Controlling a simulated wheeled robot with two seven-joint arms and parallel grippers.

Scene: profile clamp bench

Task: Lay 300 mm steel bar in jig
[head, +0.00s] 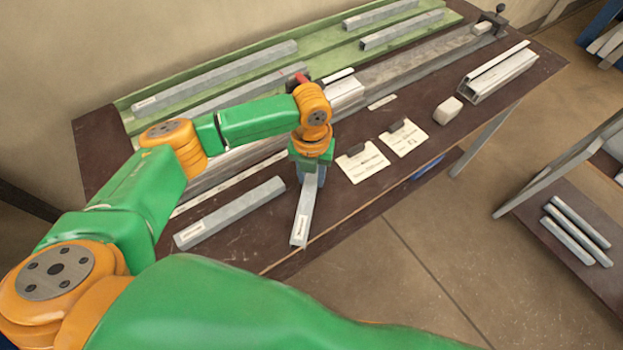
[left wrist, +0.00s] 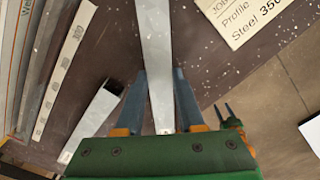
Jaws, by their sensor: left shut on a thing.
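My left gripper (head: 308,180) is shut on a grey steel bar (head: 302,218) above the front of the brown bench. The bar's near end, with a white label, is by the bench's front edge; I cannot tell whether it touches the bench top. In the left wrist view this bar (left wrist: 157,60) runs lengthwise between the blue fingers (left wrist: 160,100). The jig appears to be the long grey rail (head: 420,65) along the bench, partly hidden by my left arm. My right gripper (left wrist: 227,112) shows small in the left wrist view, its fingers apart and empty.
Another labelled bar (head: 230,212) lies on the bench left of the held one. A green tray (head: 330,62) with several bars stands behind. Two cards (head: 363,163) (head: 402,138), a small block (head: 447,111) and a channel profile (head: 497,75) lie to the right. A dark clamp (head: 494,18) is at the rail's far end.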

